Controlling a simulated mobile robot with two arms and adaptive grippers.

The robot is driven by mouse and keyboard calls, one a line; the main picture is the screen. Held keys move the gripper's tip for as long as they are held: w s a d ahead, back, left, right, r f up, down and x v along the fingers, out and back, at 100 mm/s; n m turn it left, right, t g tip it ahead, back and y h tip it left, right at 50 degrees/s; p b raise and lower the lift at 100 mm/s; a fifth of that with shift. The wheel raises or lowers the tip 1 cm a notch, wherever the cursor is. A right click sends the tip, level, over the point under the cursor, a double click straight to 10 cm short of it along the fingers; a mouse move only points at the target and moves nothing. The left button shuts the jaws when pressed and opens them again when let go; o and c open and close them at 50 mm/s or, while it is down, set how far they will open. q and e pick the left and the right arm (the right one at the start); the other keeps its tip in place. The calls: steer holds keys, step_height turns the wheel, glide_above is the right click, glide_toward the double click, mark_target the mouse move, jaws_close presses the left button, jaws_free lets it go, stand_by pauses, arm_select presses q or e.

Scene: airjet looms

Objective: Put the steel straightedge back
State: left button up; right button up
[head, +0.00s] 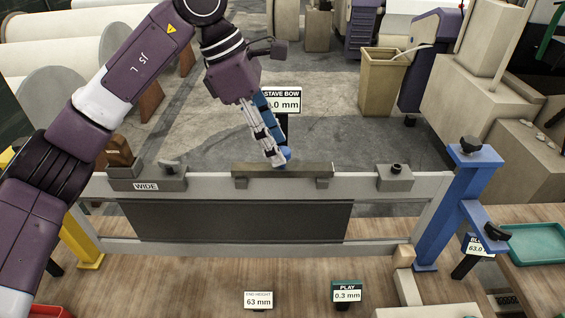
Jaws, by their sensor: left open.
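A dark grey steel bar with a short foot at each end, which looks like the straightedge (308,170), lies along the top rail of the grey frame (355,187). My left gripper (281,159) reaches down from above at the bar's middle, with its fingertips at the bar's upper edge. It is open. I cannot tell whether the fingers touch the bar or straddle it. The "STAVE BOW" display (286,100) stands behind the gripper, which partly hides its number. My right gripper is not in view.
A block marked "WIDE" (146,184) sits on the rail's left, and a grey block with a black knob (395,178) on its right. A blue post (448,215) stands at right, near a green tray (538,244). Small displays (347,292) stand on the wooden bench in front.

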arm_select(q)
steer(key=shift+s+p+x, duration=0.25)
steer(key=shift+p+x, duration=0.35)
steer(key=shift+x, duration=0.4)
steer(key=x, duration=0.2)
steer(key=shift+w+f, duration=0.15)
steer(key=shift+f, duration=0.2)
steer(key=c, duration=0.9)
jaws_close()
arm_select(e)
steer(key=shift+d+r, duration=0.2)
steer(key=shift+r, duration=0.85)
